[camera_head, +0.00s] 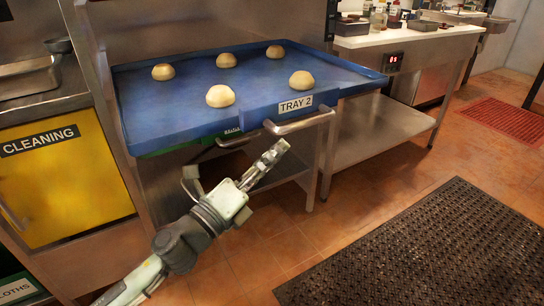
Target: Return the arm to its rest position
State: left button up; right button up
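My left arm comes in from the bottom left. Its gripper (236,163) is open and empty, its two fingers spread apart below and in front of the blue tray. The right finger points up toward the tray's metal handle (302,124), with its tip just below the handle; I cannot tell the exact gap. The left finger sits lower, in front of the shelf under the tray. My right gripper is not in view.
The blue tray (167,109), marked TRAY 2, holds several pale buns. A yellow cleaning cabinet (63,180) stands at left. A steel table (385,122) is at right. Floor with a black mat (430,250) is clear at lower right.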

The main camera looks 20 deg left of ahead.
pick_arm(q)
jog(key=s+a+f+n+g+y, duration=0.1)
jog(key=a+f+n+g+y, duration=0.2)
jog(key=a+f+n+y, duration=0.45)
jog(key=s+a+f+n+g+y, duration=0.1)
jog(key=a+f+n+g+y, duration=0.2)
jog(key=f+n, duration=0.85)
jog(key=s+d+f+n+g+h, duration=0.1)
jog(key=s+f+n+g, duration=0.2)
jog(key=s+f, duration=0.6)
jog(key=s+d+f+n+g+h, duration=0.1)
jog(key=s+f+n+g, duration=0.3)
jog(key=f, duration=1.1)
jog(key=s+g, duration=0.3)
jog(key=s, duration=0.3)
jog(key=shift+f+n+h, duration=0.25)
jog(key=shift+n+h, duration=0.05)
jog(key=shift+h, duration=0.05)
